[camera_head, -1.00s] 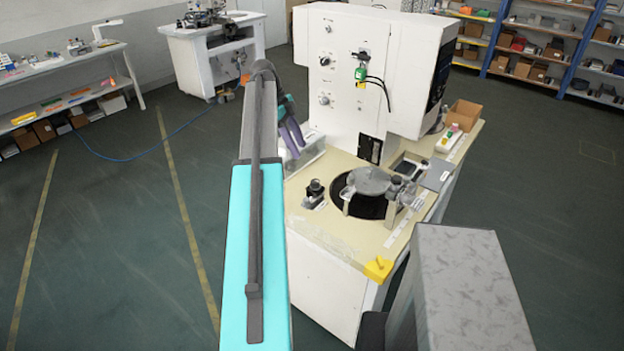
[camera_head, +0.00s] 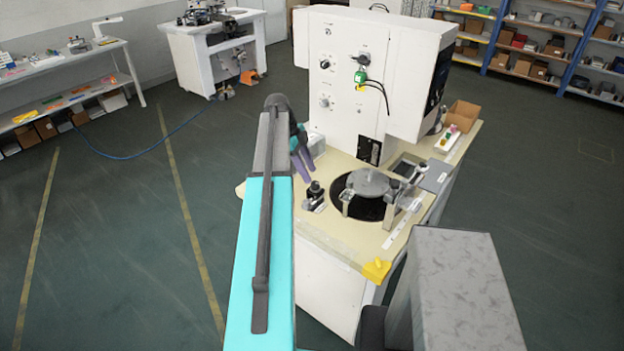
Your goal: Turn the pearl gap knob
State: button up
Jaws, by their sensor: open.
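The white machine's upright panel (camera_head: 347,85) carries several small knobs. An upper left dark knob (camera_head: 324,64), a lower left knob (camera_head: 324,102) and an upper right dark knob (camera_head: 363,59) show. I cannot read any labels, so I cannot tell which is the pearl gap knob. My gripper (camera_head: 306,174) has purple fingers that point down, apart and empty. It is left of the panel, lower than these knobs and apart from them in the picture. My arm hides part of the machine's left side.
A green and yellow item (camera_head: 361,77) with black cables hangs on the panel. The cream table (camera_head: 335,225) holds a round metal fixture (camera_head: 368,182) and a small black-topped device (camera_head: 315,193). A yellow block (camera_head: 376,269) is at its front corner. Open floor lies left.

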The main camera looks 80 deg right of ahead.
aim_at(314, 183)
jog(key=shift+p+x, duration=0.8)
jog(key=shift+x, duration=1.5)
jog(key=shift+c, duration=0.3)
jog(key=c, duration=1)
jog(key=shift+a+f, duration=0.15)
jog(key=shift+a, duration=0.05)
jog(key=shift+d, duration=0.1)
